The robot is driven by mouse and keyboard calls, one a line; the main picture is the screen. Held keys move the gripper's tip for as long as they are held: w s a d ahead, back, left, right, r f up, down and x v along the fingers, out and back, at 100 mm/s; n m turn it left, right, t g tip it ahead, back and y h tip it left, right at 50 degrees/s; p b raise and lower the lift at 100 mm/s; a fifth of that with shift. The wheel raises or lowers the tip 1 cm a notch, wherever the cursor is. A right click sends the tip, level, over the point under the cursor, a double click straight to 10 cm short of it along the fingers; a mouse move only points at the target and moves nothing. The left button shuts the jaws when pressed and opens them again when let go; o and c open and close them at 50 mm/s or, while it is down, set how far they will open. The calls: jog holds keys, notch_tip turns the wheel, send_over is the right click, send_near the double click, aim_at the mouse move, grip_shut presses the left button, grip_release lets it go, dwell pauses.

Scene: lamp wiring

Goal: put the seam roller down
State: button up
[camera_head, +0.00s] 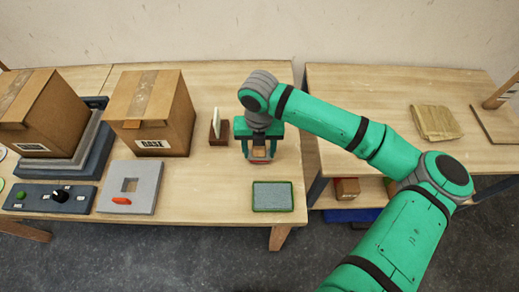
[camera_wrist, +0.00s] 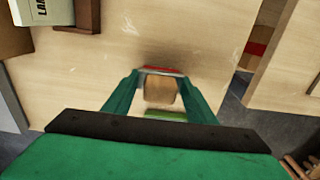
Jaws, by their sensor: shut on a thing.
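My gripper (camera_head: 259,150) is over the front-middle of the left table, its fingers pointing down. In the wrist view its two green fingers (camera_wrist: 160,90) are shut on the seam roller (camera_wrist: 161,91), a small block-like wooden piece. A red strip shows at its far side and a green strip at its near side; I cannot tell what these belong to. In the head view the roller (camera_head: 259,153) is partly hidden by the gripper. Whether it touches the table is not clear. A green-rimmed grey-green mat (camera_head: 272,196) lies just in front of the gripper.
A card in a wooden holder (camera_head: 218,132) stands close left of my gripper. Further left are a cardboard box (camera_head: 150,110), a grey plate with a square hole (camera_head: 146,178) and a control panel (camera_head: 50,197). A gap separates the right table (camera_head: 370,82). Bare wood surrounds the mat.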

jog(key=o, duration=1.2)
jog(key=shift+f, duration=0.1)
notch_tip(320, 180, up, 12)
jog(key=shift+r, duration=0.15)
